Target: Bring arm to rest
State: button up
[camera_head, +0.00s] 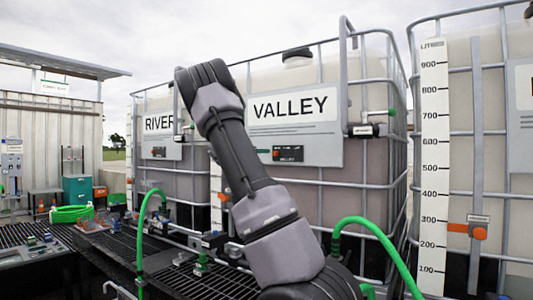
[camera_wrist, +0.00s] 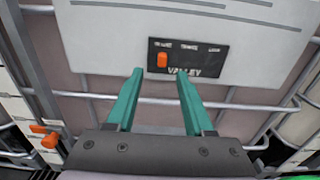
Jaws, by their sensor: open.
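My arm (camera_head: 250,170) rises from the bottom middle of the head view and bends away at its top, in front of the tank marked VALLEY. The panel also shows in the head view (camera_head: 288,154), right of my arm. I cannot tell the exact gap between fingertips and panel.
The caged VALLEY tank (camera_head: 375,205) stands close behind my arm, with a RIVER sign (camera_head: 160,123) further left. A scale strip (camera_head: 433,170) is at right. Green hoses (camera_head: 385,240) arch over dark grating (camera_head: 205,285). Open sky lies above the tanks.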

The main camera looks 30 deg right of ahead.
jog(key=shift+v, duration=0.85)
jog(key=s+a+f+m+g+y, duration=0.2)
jog(key=s+a+f+m+y, duration=0.15)
jog(key=s+m, duration=0.45)
jog(key=s+a+f+m+g+y, duration=0.1)
jog(key=s+a+f+m+y, duration=0.35)
jog(key=s, duration=0.55)
jog(key=s+a+m+t+y, duration=0.1)
jog(key=s+a+m+y, duration=0.4)
jog(key=s+a, duration=0.5)
jog(key=s+a+m+t+y, duration=0.2)
jog(key=s+a+m+y, duration=0.3)
jog(key=s+a+m, duration=0.4)
jog(key=s+a+f, duration=0.1)
jog(key=s+a, duration=0.1)
jog(key=a, duration=0.4)
jog(key=shift+s+a+y, duration=0.15)
jog(key=shift+a+y, duration=0.15)
jog(key=shift+a, duration=0.05)
